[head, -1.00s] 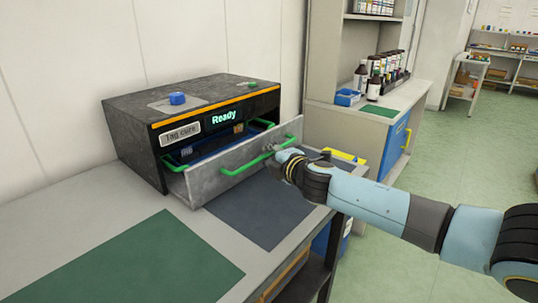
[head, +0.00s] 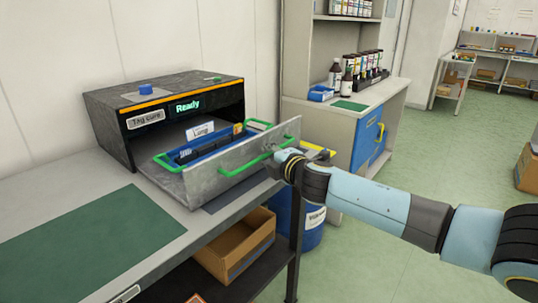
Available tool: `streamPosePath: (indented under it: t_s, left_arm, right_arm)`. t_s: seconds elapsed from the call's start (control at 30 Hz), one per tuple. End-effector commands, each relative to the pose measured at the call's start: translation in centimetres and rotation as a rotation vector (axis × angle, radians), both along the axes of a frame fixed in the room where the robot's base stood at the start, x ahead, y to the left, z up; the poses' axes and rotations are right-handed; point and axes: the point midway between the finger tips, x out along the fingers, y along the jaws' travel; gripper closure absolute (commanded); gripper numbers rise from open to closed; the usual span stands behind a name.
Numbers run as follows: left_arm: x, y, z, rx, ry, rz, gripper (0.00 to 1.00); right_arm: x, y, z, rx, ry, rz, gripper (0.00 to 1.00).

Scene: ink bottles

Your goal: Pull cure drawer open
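The cure drawer's grey front (head: 225,172) stands out from the dark "Tag cure" box (head: 120,108), whose display reads "Ready". The drawer is well open. A blue tray (head: 180,160) with green handles and a "Long" card (head: 200,131) shows inside. A green bar handle (head: 243,165) runs along the drawer front. My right gripper (head: 280,157) is at the right end of this handle. Its fingers are small and partly hidden, so their grip on the bar cannot be made out. My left gripper is not in view.
A green mat (head: 90,228) lies on the grey bench at the left. A cardboard box (head: 235,250) sits on the shelf below, near a blue drum (head: 312,225). A side counter (head: 375,95) with bottles stands behind. Green floor is open at the right.

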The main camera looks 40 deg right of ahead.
Motion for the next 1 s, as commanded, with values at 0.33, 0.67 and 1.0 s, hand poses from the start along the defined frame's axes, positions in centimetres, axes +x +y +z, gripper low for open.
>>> streamPosePath:
  t_s: [0.33,0.67,1.0]
  left_arm:
    - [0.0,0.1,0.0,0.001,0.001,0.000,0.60]
    - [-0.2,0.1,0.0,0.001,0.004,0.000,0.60]
    - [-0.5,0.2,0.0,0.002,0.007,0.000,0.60]
  right_arm:
    - [0.1,0.0,0.2,-0.006,-0.001,0.001,0.88]
    - [0.0,0.0,0.1,-0.002,0.000,0.000,0.66]
    - [-2.9,0.9,0.5,-0.004,0.003,0.003,0.66]
